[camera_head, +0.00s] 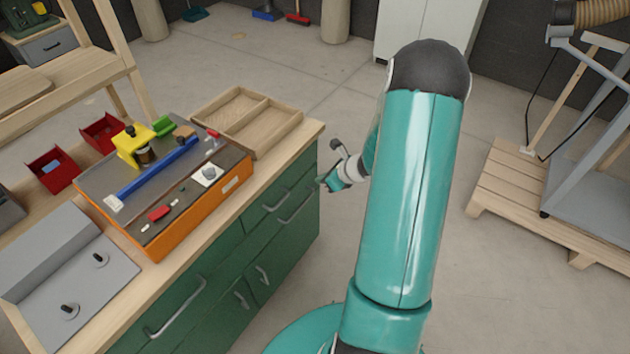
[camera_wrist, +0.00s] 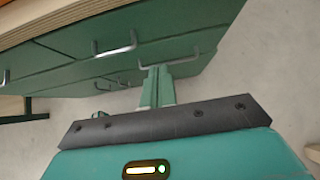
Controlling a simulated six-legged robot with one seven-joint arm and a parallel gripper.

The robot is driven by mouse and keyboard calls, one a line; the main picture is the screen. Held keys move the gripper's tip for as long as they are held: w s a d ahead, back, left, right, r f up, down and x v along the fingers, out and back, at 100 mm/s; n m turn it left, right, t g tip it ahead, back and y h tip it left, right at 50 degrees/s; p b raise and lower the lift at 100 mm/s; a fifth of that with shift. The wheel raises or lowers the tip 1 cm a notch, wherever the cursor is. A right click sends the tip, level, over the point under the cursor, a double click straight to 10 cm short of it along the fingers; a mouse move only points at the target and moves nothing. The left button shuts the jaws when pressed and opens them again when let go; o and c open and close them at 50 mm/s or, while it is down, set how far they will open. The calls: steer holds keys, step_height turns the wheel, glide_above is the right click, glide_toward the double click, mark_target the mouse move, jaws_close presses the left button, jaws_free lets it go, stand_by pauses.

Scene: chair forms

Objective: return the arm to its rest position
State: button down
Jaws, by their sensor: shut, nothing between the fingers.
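My teal arm (camera_head: 402,200) rises in the middle of the head view and hides part of the floor behind it. My gripper (camera_head: 328,184) shows past the arm's left side, beside the right end of the green workbench (camera_head: 292,212), below the level of its wooden top. In the wrist view, the two green fingers of my gripper (camera_wrist: 157,72) lie together, shut and empty. They point toward the green drawer fronts (camera_wrist: 90,62) of the bench. I cannot tell the exact gap between the fingertips and the drawers.
The bench top carries an orange-sided board (camera_head: 195,222) with a yellow block (camera_head: 130,143), an empty wooden tray (camera_head: 290,118), red bins (camera_head: 52,172) and a grey plate (camera_head: 110,262). A wooden pallet (camera_head: 507,185) lies at right. Open floor (camera_head: 300,75) spreads behind the bench.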

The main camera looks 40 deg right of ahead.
steer(key=s+a+r+n+g+y, duration=0.1)
steer(key=s+a+r+n+g, duration=0.2)
steer(key=a+r+n, duration=1.6)
steer(key=s+a+r+n+h, duration=0.2)
steer(key=s+a+r+n, duration=0.2)
steer(key=s+r+n, duration=0.2)
steer(key=s+a+r+n+h, duration=0.2)
steer(key=s+a+r+n, duration=0.1)
steer(key=s+r+n, duration=0.4)
steer(key=s, duration=0.3)
steer(key=shift+s+a, duration=0.25)
steer(key=shift+a, duration=0.1)
